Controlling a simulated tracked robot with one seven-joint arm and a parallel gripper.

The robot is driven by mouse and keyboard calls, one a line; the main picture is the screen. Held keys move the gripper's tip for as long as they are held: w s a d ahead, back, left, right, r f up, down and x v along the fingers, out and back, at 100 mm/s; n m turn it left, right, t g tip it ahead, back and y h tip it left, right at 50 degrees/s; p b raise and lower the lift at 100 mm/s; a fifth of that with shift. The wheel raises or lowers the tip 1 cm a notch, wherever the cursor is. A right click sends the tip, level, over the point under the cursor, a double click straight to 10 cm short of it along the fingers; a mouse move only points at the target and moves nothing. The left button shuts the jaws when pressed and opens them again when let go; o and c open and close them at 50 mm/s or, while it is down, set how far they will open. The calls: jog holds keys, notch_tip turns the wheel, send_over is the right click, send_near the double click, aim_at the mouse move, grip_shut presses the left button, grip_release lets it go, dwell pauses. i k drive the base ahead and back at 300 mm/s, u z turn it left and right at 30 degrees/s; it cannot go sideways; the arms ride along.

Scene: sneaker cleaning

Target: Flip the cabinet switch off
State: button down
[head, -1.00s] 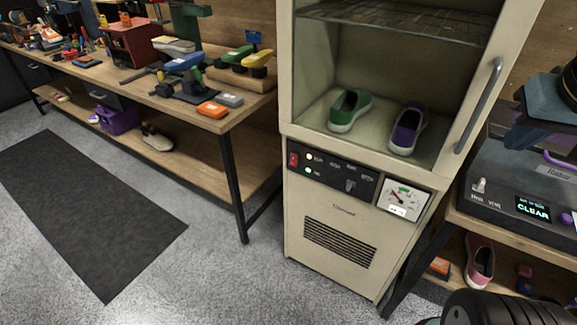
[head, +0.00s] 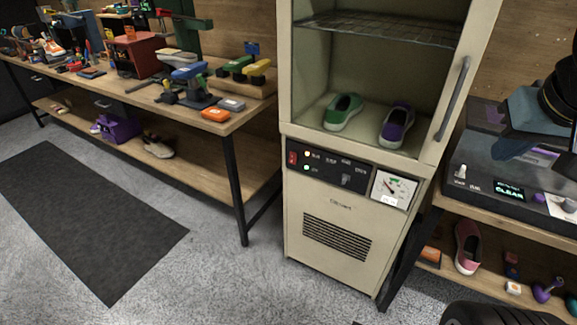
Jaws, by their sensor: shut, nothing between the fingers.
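The cream cabinet (head: 318,215) stands right of centre, with a glazed or open upper chamber and a black control panel (head: 330,167) below it. A red switch (head: 293,158) sits at the panel's left end. Beside it are a pale lit lamp (head: 307,154) and a green lit lamp (head: 306,168). A grey lever-like control (head: 346,180) sits further right on the panel. The red switch's exact position is too small to tell. A white dial gauge (head: 394,189) is at the panel's right. My gripper is not in view.
A green shoe (head: 343,112) and a purple shoe (head: 397,126) stand inside the cabinet. A cluttered workbench (head: 235,122) is at left. The floor (head: 215,282) before the cabinet is clear.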

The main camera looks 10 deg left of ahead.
aim_at(293, 155)
jog(key=u, duration=0.05)
jog(key=k, duration=0.15)
jog(key=u, duration=0.1)
jog(key=i, duration=1)
jog(key=u, duration=0.05)
